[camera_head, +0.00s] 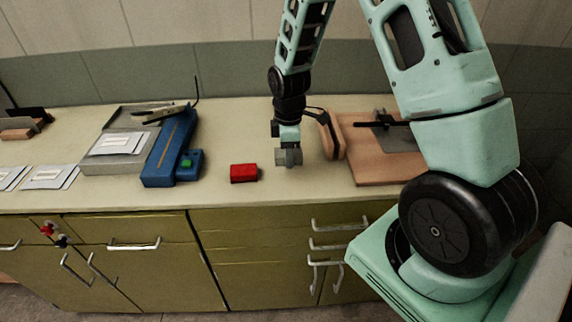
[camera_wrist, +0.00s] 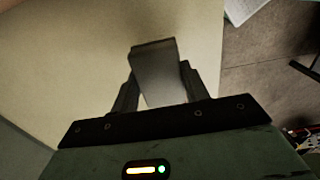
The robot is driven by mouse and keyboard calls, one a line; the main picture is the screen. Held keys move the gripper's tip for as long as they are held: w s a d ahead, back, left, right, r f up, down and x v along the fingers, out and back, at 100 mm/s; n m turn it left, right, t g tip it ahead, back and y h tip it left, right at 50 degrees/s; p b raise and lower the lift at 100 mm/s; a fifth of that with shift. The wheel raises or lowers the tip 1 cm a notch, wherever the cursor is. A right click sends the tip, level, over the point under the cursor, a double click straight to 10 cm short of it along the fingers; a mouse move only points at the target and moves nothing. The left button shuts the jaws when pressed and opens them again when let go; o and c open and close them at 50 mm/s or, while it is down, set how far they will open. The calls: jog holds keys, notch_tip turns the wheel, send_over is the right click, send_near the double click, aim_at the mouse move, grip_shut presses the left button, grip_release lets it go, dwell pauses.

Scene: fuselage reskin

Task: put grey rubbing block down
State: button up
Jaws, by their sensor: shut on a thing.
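The grey rubbing block (camera_wrist: 157,74) is between the two fingers of my gripper (camera_wrist: 160,92) in the wrist view. The fingers are shut on its sides and its far end sticks out past them. In the head view my gripper (camera_head: 288,148) points down over the counter, and the grey block (camera_head: 288,158) shows at its lower end, close to the counter top. I cannot tell whether the block touches the surface.
A red block (camera_head: 244,173) lies left of my gripper. A wooden board (camera_head: 375,170) with a grey plate lies to the right, a dark-edged brown thing (camera_head: 331,135) beside it. A blue tool (camera_head: 168,150) and grey tray (camera_head: 120,160) stand left. The counter (camera_head: 222,192) near its front edge is bare.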

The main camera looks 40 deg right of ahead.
aim_at(289, 173)
jog(key=shift+f+p, duration=0.4)
jog(key=shift+f, duration=1.9)
jog(key=shift+f, duration=0.15)
jog(key=o, duration=1.1)
